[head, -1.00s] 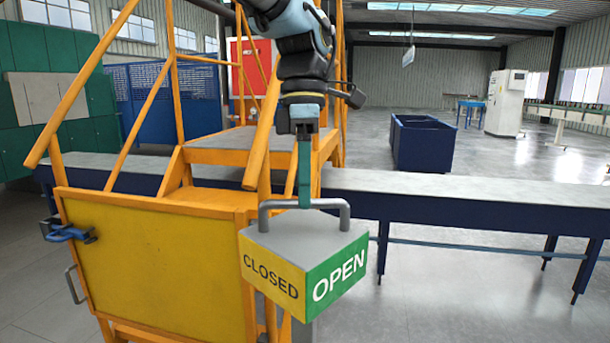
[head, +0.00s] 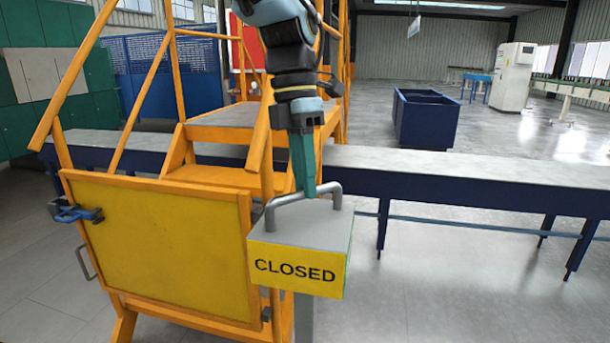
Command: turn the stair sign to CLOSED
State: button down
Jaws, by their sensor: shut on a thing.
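The stair sign (head: 297,264) is a box with a grey top and a bar handle (head: 284,204). Its yellow face reading CLOSED is turned almost straight to the camera. A thin strip of its green side (head: 349,255) shows at the right edge. My gripper (head: 309,192) points down from above and is shut on the handle near its middle. The sign stands on a grey post, which shows partly below it.
The orange stairs (head: 230,134) with a yellow gate panel (head: 160,247) stand left of the sign. A long conveyor (head: 460,182) runs behind it. A blue bin (head: 426,118) stands further back. The floor at the front right is clear.

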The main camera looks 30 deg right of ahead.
aim_at(298, 212)
dwell(0.3)
jog(key=c, duration=0.8)
grip_release()
jog(key=shift+r, duration=0.1)
notch_tip(298, 212, up, 10)
jog(key=w+b, duration=0.1)
jog(key=w, duration=0.1)
jog(key=shift+r, duration=0.25)
